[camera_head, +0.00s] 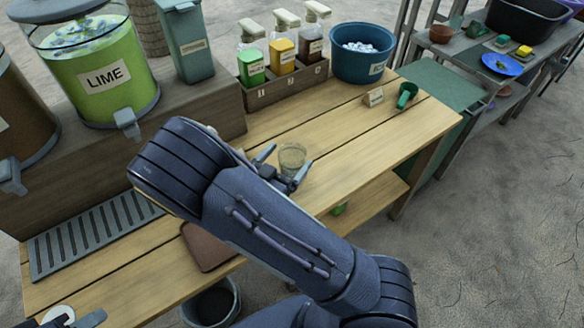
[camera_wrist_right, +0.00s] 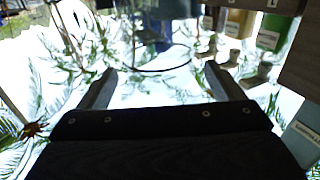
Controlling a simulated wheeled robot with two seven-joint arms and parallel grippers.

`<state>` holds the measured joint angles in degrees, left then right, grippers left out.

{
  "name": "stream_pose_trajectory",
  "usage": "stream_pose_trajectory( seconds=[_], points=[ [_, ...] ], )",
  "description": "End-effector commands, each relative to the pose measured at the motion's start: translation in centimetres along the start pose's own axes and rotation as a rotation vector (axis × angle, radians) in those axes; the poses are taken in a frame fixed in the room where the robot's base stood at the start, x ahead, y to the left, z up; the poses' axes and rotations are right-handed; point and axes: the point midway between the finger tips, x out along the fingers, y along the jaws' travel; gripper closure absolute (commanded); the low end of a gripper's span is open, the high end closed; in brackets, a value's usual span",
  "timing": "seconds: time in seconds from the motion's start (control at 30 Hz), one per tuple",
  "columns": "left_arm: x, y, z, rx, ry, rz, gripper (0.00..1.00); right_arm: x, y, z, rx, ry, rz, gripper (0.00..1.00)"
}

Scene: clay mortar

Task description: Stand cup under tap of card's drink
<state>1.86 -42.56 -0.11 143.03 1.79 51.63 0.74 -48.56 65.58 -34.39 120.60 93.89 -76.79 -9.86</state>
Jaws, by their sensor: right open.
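A clear cup (camera_head: 292,157) stands upright on the wooden table. My right gripper (camera_head: 287,164) is open, with one finger on each side of the cup's near part; contact cannot be told. In the right wrist view the open fingers (camera_wrist_right: 163,82) point at a clear round glass shape (camera_wrist_right: 160,45). A green drink dispenser (camera_head: 95,75) labelled LIME has a grey tap (camera_head: 128,122). A brown dispenser (camera_head: 20,115) at the left edge has another tap (camera_head: 10,177). A small tan card (camera_head: 374,97) stands at the back right, its writing unreadable. My left gripper (camera_head: 75,318) is partly cut off at bottom left.
A slatted drip tray (camera_head: 90,232) lies below the taps. A wooden caddy (camera_head: 285,85) with several bottles and a blue bucket (camera_head: 362,52) stand at the back. A green scoop (camera_head: 406,95) lies at right. My right arm hides the table's middle.

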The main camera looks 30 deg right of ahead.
Motion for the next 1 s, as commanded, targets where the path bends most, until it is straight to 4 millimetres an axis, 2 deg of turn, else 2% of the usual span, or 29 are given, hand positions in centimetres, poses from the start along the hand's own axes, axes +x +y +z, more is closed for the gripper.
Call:
stream_pose_trajectory(
  seconds=[0.2, 0.3, 0.57, 0.67, 1.0],
  points=[
    [-0.3, 0.1, -0.2, 0.000, 0.000, 0.000, 0.64, 3.3, 0.1, -0.1, 0.000, 0.002, 0.004, 0.12],
    [-0.4, 0.2, -0.2, 0.000, 0.000, 0.000, 0.64, 4.2, 0.0, -0.1, -0.001, 0.001, 0.002, 0.12],
    [-0.3, 0.2, -0.2, 0.000, 0.000, 0.000, 0.64, 4.6, 0.0, 0.0, 0.000, 0.001, 0.000, 0.12],
    [-0.3, 0.2, -0.2, 0.000, 0.000, 0.000, 0.64, 4.6, 0.0, 0.0, 0.000, 0.001, 0.000, 0.23],
    [-0.3, 0.2, -0.2, 0.000, 0.000, 0.000, 0.64, 4.6, 0.0, 0.0, 0.000, 0.001, 0.000, 0.67]
  ],
)
